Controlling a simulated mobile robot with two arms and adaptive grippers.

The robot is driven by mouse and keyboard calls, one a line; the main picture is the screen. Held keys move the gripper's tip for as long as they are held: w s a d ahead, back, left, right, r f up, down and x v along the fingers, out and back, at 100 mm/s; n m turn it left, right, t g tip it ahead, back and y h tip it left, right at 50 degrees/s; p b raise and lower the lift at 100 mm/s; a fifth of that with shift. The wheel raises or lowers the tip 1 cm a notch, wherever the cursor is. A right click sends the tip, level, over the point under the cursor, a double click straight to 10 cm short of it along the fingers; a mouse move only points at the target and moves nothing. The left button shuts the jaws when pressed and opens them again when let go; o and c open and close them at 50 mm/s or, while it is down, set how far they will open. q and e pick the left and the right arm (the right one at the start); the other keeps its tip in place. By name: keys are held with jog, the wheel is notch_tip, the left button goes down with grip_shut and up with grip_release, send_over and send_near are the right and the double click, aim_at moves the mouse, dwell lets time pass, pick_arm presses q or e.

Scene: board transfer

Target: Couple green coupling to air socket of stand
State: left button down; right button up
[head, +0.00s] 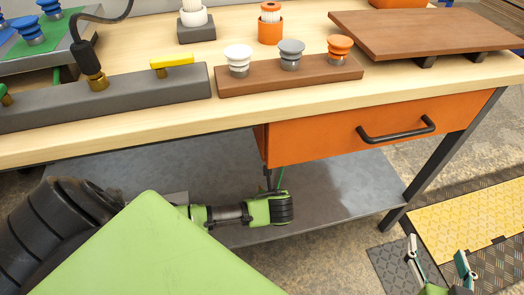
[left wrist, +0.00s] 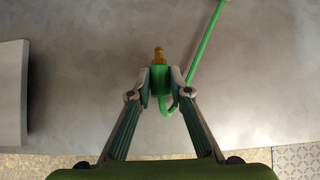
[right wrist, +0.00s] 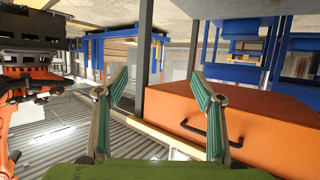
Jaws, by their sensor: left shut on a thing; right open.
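The green coupling (left wrist: 158,78) has a brass tip and sits between the fingertips of my left gripper (left wrist: 159,90), which is shut on it. Its green hose (left wrist: 205,45) loops below and runs up right. In the head view my left gripper (head: 268,180) is below the table edge, over the lower shelf; the coupling is not clear there. The stand (head: 140,95) is a dark grey bar on the tabletop at left, with brass fittings. Which fitting is the air socket I cannot tell. My right gripper (head: 438,262) is open and empty at lower right; its fingers also show in the right wrist view (right wrist: 163,92).
A black plug (head: 90,62) with a black hose stands on the stand, beside a yellow lever (head: 172,62). A wooden block (head: 290,77) with three knobs lies to its right. An orange drawer (head: 340,135) with a handle hangs under the tabletop.

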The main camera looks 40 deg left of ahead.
jog(key=s+d+f+g+h+p, duration=0.1)
jog(key=s+d+f+g, duration=0.1)
jog(key=s+f+g, duration=0.2)
jog(key=shift+s+d+f+g+p, duration=0.3)
jog(key=shift+s+f, duration=0.8)
jog(key=shift+f, duration=0.45)
